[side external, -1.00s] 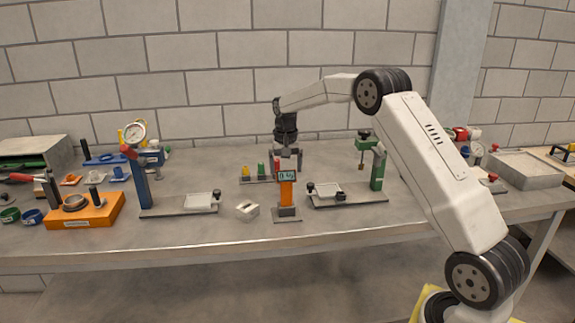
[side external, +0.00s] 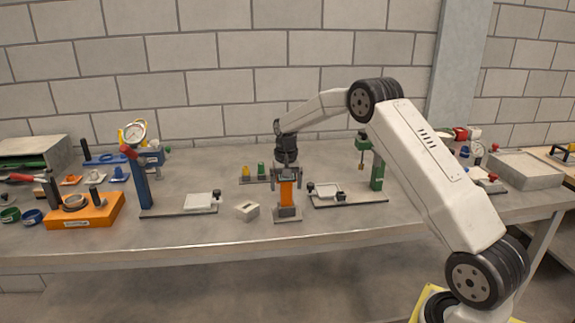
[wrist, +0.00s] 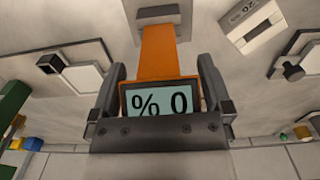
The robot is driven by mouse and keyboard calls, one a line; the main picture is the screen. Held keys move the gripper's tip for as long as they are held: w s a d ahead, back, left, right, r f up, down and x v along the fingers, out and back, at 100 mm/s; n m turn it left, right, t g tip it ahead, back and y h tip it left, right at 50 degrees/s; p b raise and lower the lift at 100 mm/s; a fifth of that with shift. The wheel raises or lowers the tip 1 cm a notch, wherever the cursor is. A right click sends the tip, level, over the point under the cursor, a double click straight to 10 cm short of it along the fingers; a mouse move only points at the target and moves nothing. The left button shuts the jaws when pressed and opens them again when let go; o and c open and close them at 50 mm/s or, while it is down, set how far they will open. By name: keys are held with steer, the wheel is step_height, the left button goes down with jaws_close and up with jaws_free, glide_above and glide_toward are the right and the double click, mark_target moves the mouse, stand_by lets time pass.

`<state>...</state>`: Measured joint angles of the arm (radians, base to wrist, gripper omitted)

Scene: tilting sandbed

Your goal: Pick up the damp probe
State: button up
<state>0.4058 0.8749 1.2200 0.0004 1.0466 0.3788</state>
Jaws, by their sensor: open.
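The damp probe (side external: 286,194) appears to be the orange upright piece with a display on top, standing on a grey base near the middle of the bench. In the wrist view its orange body (wrist: 158,52) and a display reading "% 0" (wrist: 160,101) lie between my fingers. My gripper (side external: 286,178) is open, pointing down, with one finger on each side of the probe's upper part. In the wrist view a gap shows beside the orange body at each finger (wrist: 162,80). The gripper hides the display in the side view; contact with it cannot be told.
A small white block (side external: 247,210) lies just left of the probe's base. Flat stands with posts flank it, one with a blue post (side external: 142,182), one with a green post (side external: 378,170). Yellow and green pegs (side external: 261,168) stand behind. The bench front edge is clear.

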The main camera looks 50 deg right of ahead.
stand_by(0.3)
steer(key=c, duration=0.9)
steer(key=shift+r, duration=0.15)
steer(key=shift+r, duration=0.8)
steer(key=shift+s+a+r, duration=0.8)
steer(key=shift+s+r, duration=1.05)
steer(key=shift+s, duration=0.35)
steer(key=shift+s+a+r, duration=0.75)
steer(key=shift+s+r, duration=1.15)
steer(key=shift+s, duration=0.3)
steer(key=shift+s+a+r, duration=0.8)
steer(key=shift+s+r, duration=1.05)
steer(key=shift+s, duration=0.35)
